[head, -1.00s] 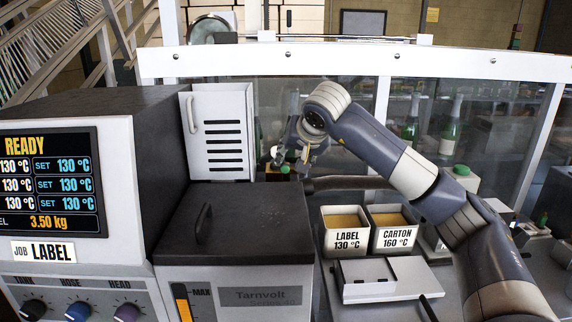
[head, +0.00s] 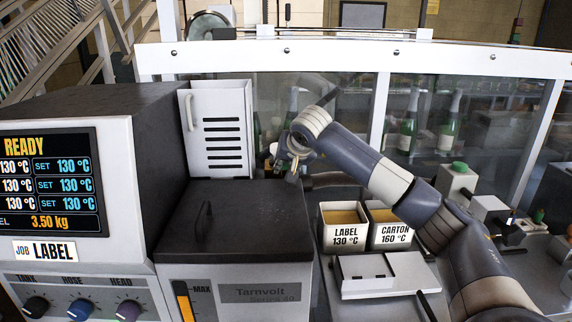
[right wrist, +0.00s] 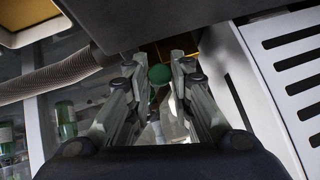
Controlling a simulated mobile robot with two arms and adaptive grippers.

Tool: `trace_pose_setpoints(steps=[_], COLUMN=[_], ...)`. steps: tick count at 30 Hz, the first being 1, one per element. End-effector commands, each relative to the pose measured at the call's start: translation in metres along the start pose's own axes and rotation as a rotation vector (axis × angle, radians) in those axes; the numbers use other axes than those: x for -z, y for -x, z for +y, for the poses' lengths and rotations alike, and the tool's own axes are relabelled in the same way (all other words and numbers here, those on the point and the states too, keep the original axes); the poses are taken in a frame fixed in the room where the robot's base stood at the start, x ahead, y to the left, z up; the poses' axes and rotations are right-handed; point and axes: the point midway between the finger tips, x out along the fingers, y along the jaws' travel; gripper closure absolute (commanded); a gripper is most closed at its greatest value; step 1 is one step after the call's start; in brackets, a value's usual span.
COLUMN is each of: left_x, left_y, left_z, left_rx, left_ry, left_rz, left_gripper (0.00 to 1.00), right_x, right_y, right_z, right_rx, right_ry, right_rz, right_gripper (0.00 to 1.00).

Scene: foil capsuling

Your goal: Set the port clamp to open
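In the right wrist view, a round green knob (right wrist: 160,74) shows between my right gripper's two fingertips (right wrist: 157,68). A narrow gap seems to remain on each side of it, and I see no firm contact. The knob may be the port clamp's handle; the clamp's body and its setting are hidden. In the head view, my right gripper (head: 291,170) is behind the dark-lidded melter tank (head: 245,225), right of the white slotted panel (head: 222,130). It is small and partly hidden by its own wrist there. My left gripper is not in view.
A dark ribbed hose (right wrist: 50,75) runs close by the right gripper. LABEL (head: 344,238) and CARTON (head: 391,236) bins stand right of the tank, below my right arm. A clear guard with a white top rail (head: 350,58) stands behind. Another green knob (head: 460,166) tops a white box.

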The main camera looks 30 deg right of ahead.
Motion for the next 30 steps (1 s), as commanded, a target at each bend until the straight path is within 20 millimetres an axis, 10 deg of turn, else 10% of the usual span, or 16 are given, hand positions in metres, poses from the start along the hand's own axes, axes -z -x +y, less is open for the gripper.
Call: trace_pose_setpoints(steps=[25, 27, 30], left_x=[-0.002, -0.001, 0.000], left_y=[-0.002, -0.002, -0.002], left_z=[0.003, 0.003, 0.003], left_rx=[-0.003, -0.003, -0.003], left_ry=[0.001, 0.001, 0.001], left_rz=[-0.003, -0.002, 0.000], left_gripper=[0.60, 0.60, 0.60], right_x=[0.011, 0.011, 0.011], right_y=[0.010, 0.010, 0.010], right_z=[0.049, 0.049, 0.049], right_rx=[-0.003, -0.004, -0.003], right_ry=[-0.002, -0.002, -0.002], right_rz=[0.003, 0.004, 0.003], right_gripper=[1.00, 0.68, 0.59])
